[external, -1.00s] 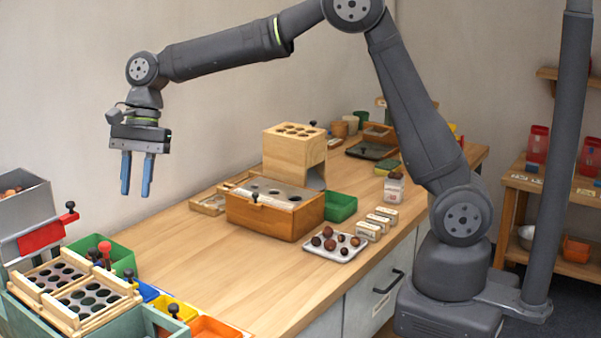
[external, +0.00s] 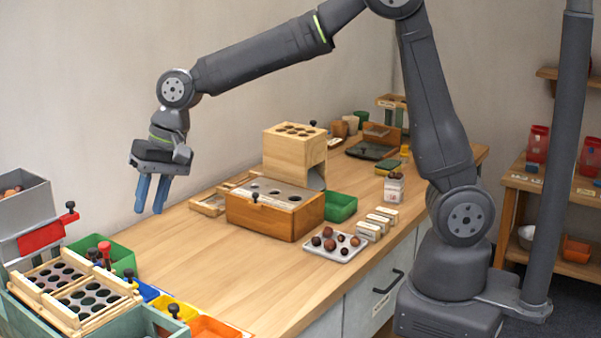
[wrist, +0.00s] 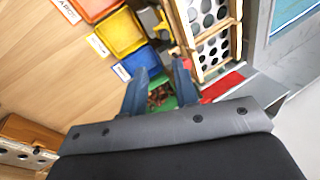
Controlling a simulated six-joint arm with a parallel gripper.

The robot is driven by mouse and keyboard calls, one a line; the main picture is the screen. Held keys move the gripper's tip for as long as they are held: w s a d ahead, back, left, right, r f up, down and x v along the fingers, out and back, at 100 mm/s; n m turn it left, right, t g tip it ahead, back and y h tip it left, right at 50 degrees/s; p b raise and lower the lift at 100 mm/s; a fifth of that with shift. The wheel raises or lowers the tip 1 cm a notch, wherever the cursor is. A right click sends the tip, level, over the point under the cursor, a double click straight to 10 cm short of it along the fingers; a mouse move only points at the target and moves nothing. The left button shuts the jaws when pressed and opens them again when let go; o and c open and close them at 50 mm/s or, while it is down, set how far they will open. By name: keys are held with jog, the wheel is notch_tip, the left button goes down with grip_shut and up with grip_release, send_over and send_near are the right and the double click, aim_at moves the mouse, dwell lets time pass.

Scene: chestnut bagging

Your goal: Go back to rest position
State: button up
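My gripper (external: 149,209) hangs in the air over the left part of the wooden bench, near the back wall, clear of everything. Its two blue fingers are apart with nothing between them. The wrist view also shows the gripper (wrist: 162,74) open, with a green bin of brown chestnuts (wrist: 162,97) far below, seen between the fingers. My arm is raised and reaches left from its base at the right of the bench.
A wooden box with a holed top (external: 262,216) and a taller wooden block (external: 290,155) stand mid-bench. A tray of chestnuts (external: 331,255) lies in front. A sorting station with holed frames (external: 62,318) stands at the lower left. Bare bench lies between.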

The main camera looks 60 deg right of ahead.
jog(key=shift+s+f+n+t, duration=0.15)
jog(key=shift+s+n+t, duration=0.25)
jog(key=shift+n, duration=0.6)
jog(key=shift+s, duration=0.1)
jog(key=shift+c, duration=0.5)
grip_shut()
jog(key=d+f+m+g+y, duration=0.45)
jog(key=f+m+g, duration=0.25)
jog(key=f, duration=0.6)
jog(key=w+d+f+m+t+y, duration=0.2)
jog(key=w+d+f+m+y, duration=0.4)
jog(key=m+y, duration=0.3)
jog(key=s+a+r, duration=0.1)
jog(key=a+r, duration=0.2)
jog(key=a, duration=0.9)
jog(key=shift+s+r, duration=0.3)
jog(key=shift+r, duration=0.1)
